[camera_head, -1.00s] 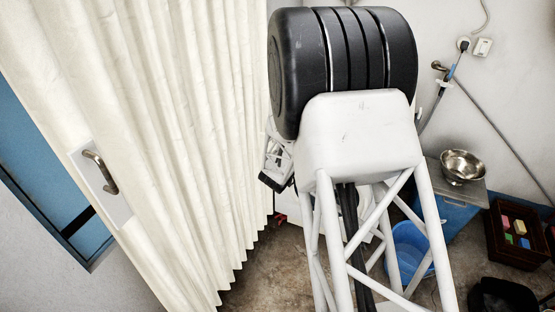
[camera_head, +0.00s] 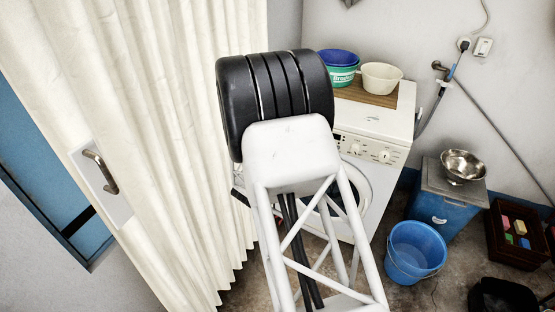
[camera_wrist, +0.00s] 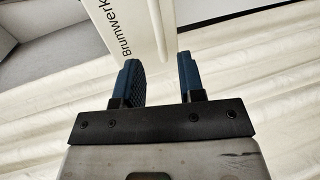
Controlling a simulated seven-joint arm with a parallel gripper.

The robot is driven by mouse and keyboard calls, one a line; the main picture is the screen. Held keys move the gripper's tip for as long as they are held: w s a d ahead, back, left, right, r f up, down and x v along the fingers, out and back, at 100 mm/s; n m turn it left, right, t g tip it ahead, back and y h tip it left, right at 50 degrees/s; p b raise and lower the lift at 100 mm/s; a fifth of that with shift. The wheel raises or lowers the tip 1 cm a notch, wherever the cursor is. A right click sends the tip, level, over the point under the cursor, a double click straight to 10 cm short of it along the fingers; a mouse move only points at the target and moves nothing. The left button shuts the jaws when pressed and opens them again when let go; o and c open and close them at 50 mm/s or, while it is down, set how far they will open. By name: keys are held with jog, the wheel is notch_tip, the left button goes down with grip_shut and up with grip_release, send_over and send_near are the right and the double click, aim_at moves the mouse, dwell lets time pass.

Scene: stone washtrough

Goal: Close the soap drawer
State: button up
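The white washing machine (camera_head: 395,120) stands behind my arm in the head view, with its dial and buttons showing on the right of its front panel. The left part of that panel, where a soap drawer could be, is hidden by my arm. In the wrist view my gripper (camera_wrist: 159,68) has two blue fingers well apart with nothing held between them. A white panel (camera_wrist: 122,25) with the lettering "Brumwerk" lies just beyond the fingertips. I cannot tell whether it is the soap drawer's front, or whether the fingers touch it.
A pleated cream curtain (camera_head: 150,130) hangs close on the left. Blue and green tubs (camera_head: 341,75) and a cream bowl (camera_head: 381,78) stand on the machine. A blue bucket (camera_head: 416,250), blue cabinet (camera_head: 440,215) and dark crate (camera_head: 515,260) stand right.

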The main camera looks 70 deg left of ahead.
jog(key=shift+x, duration=3.75)
jog(key=shift+c, duration=0.4)
grip_shut()
